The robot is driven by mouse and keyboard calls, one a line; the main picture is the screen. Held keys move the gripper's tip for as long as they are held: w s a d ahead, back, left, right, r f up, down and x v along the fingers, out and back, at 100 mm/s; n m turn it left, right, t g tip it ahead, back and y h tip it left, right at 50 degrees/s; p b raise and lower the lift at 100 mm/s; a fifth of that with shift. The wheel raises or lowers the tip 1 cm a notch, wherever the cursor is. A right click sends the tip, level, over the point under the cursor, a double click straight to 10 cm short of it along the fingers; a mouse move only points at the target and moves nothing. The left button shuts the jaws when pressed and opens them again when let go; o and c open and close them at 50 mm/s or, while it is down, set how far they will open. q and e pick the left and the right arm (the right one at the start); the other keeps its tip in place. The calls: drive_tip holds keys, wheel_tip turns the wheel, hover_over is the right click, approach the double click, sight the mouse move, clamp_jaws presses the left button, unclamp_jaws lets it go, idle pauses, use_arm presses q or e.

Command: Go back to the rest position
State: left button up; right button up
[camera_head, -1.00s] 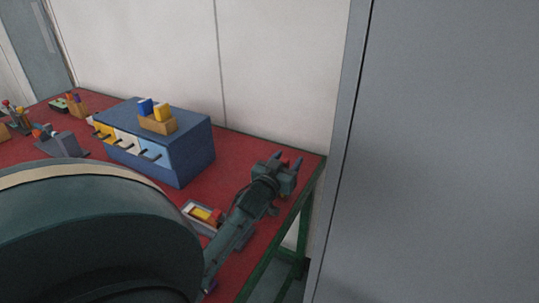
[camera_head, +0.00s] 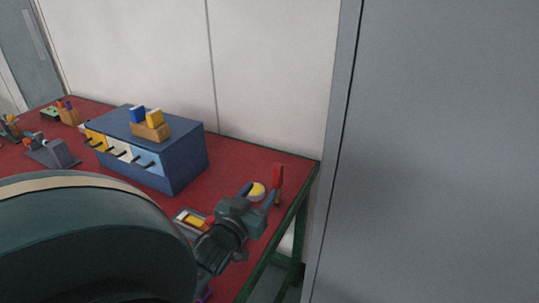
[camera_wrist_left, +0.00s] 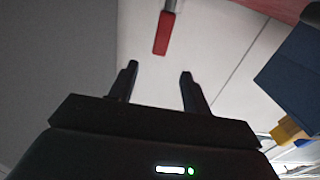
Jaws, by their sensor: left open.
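My left gripper (camera_head: 259,191) is open above the right end of the red table (camera_head: 232,153). It also shows open in the left wrist view (camera_wrist_left: 158,72), with nothing between its fingers. An upright red piece (camera_head: 277,181) stands just beyond its fingertips. A red piece on a grey part shows past the fingertips in the left wrist view (camera_wrist_left: 163,35). A small yellow and white round thing (camera_head: 257,190) shows between the fingers in the head view, seemingly behind them. My right gripper is not in view.
A blue drawer box (camera_head: 184,162) stands on the table, with a wooden block holder (camera_head: 151,133) on top. A small tray (camera_head: 183,227) with a yellow piece lies beside my arm. A grey panel (camera_head: 430,150) fills the right side. Several small items stand at far left.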

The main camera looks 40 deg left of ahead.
use_arm(q)
drive_tip(key=d+f+g, duration=0.1)
drive_tip(key=d+f+g+h, duration=0.1)
drive_tip(key=d+f, duration=0.1)
drive_tip(key=s+d+f+m+g+h, duration=0.1)
drive_tip(key=d, duration=0.1)
drive_tip(key=shift+f, duration=0.2)
drive_tip(key=s+d+f+m+g+h, duration=0.25)
drive_tip(key=s+d+g, duration=0.25)
drive_tip(key=s+d, duration=0.25)
drive_tip(key=s+d+f+m+g+h, duration=0.1)
drive_tip(key=s+d+f+m+g, duration=0.1)
drive_tip(key=s+d+f+g, duration=0.4)
drive_tip(key=w+d+m+t+h+p, duration=0.1)
drive_tip(key=w+d+t+h+p, duration=0.2)
drive_tip(key=d+t, duration=0.4)
drive_tip(key=shift+w+d+f+p, duration=0.25)
drive_tip(key=shift+w+f+p, duration=0.05)
drive_tip(key=shift+w+p, duration=0.1)
drive_tip(key=shift+h, duration=0.25)
